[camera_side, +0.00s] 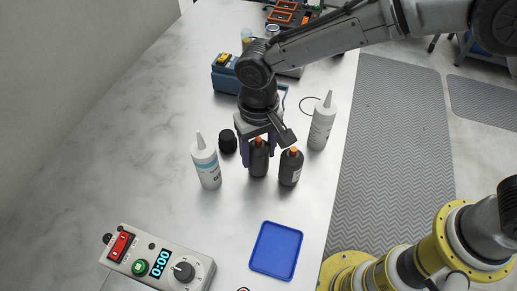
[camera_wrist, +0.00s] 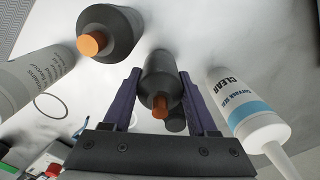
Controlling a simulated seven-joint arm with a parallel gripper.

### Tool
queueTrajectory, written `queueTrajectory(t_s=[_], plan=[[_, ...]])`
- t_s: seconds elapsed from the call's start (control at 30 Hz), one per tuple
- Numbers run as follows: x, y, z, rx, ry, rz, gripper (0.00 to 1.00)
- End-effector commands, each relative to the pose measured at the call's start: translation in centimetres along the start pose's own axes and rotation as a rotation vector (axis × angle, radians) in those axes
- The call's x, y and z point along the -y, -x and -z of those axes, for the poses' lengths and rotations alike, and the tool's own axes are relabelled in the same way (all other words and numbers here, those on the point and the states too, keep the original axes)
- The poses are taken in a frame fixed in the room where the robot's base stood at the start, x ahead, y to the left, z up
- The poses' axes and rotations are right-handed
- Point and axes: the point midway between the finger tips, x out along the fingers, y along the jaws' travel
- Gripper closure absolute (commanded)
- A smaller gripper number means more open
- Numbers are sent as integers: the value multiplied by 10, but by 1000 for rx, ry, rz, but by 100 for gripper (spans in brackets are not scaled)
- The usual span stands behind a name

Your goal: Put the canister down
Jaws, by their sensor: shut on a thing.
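My gripper (camera_side: 258,150) points down over the table, shut on a dark canister with an orange tip (camera_side: 259,160). In the wrist view the held canister (camera_wrist: 160,78) is between the two purple fingers of my gripper (camera_wrist: 158,82), its orange tip towards the palm. It looks upright; I cannot tell whether its base touches the table. A second dark canister with an orange tip (camera_side: 290,170) stands just to the right of it, also in the wrist view (camera_wrist: 108,32). A flat blue tray (camera_side: 277,250) lies empty nearer the camera.
A white bottle with a blue band (camera_side: 207,168) stands left of my gripper, a grey-white bottle (camera_side: 322,125) to the right. A small black jar (camera_side: 227,142) is close behind. A timer box (camera_side: 158,262) showing 0:00 sits at the lower left. The table before the canisters is clear.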

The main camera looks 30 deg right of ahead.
Motion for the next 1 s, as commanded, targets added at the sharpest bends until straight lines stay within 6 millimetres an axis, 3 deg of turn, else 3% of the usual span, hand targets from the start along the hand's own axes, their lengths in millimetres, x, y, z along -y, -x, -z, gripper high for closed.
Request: queueTrajectory(t_s=[0.03,0.2,0.57,0.77,1.0], plan=[[0,-1,0,1,0,-1,40],[0,-1,0,0,0,0,12],[0,4,0,-1,0,1,12],[1,33,1,-3,0,3,12],[1,83,1,-3,0,3,12]])
